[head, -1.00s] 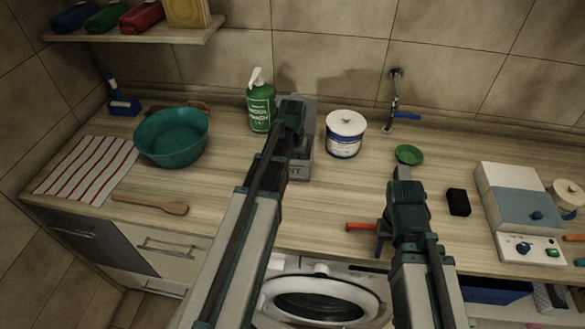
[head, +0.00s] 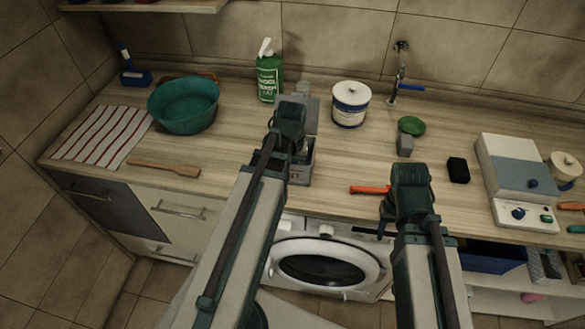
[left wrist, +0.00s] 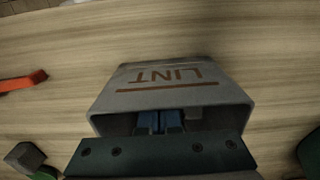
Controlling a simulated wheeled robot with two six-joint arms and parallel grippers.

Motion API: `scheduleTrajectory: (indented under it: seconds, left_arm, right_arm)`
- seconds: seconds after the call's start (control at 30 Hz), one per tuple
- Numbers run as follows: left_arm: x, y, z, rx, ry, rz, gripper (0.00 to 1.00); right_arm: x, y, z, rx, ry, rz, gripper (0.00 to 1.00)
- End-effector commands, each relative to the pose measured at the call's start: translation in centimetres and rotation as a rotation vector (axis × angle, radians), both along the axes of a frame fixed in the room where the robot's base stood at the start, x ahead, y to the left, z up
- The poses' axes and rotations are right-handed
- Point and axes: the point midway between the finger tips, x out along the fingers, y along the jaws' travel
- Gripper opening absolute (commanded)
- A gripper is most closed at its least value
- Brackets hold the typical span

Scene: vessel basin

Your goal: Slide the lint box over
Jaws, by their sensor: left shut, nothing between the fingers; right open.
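The lint box (head: 301,174) is a grey open box with LINT in brown letters on its front. It stands on the counter near the front edge, partly hidden by my left arm in the head view. In the left wrist view the lint box (left wrist: 170,88) shows large, its lettering upside down. My left gripper (head: 292,140) reaches down into the box's opening; its blue fingers (left wrist: 168,122) are shut and empty, apparently inside behind the lettered wall. Whether they touch it I cannot tell. My right gripper (head: 387,214) is open and empty by the counter's front edge.
A green soap bottle (head: 269,77) and a white tub (head: 350,106) stand behind the box. A teal bowl (head: 184,107) is to its left. A red-orange handle (head: 369,189) lies right of it, with a grey block (head: 404,145) beyond. A washing machine (head: 326,262) is below.

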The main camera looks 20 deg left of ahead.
Motion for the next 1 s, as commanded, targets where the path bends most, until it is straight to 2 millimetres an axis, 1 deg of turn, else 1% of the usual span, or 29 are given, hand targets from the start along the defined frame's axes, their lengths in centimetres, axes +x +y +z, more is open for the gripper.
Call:
scheduleTrajectory:
  seconds: [0.43, 0.57, 0.77, 0.87, 1.0]
  left_arm:
    - [0.0, 0.0, 0.0, 0.000, 0.000, 0.000, 0.00]
    - [0.1, 0.0, 0.3, 0.000, 0.000, 0.000, 0.00]
    - [0.1, 0.0, 1.7, 0.000, 0.000, 0.000, 0.00]
    - [0.2, -0.1, 2.9, 0.000, 0.000, -0.001, 0.00]
    - [0.2, -0.1, 4.9, 0.000, 0.000, -0.001, 0.00]
  right_arm:
    - [0.0, 0.0, 0.0, 0.000, 0.000, 0.000, 0.50]
    - [0.0, 0.0, 0.3, 0.000, 0.000, 0.000, 0.50]
    - [0.0, 0.0, 1.7, 0.000, 0.000, 0.000, 0.50]
    - [0.0, 0.0, 2.9, 0.000, 0.000, 0.001, 0.50]
    - [0.0, 0.0, 4.9, 0.000, 0.000, 0.002, 0.50]
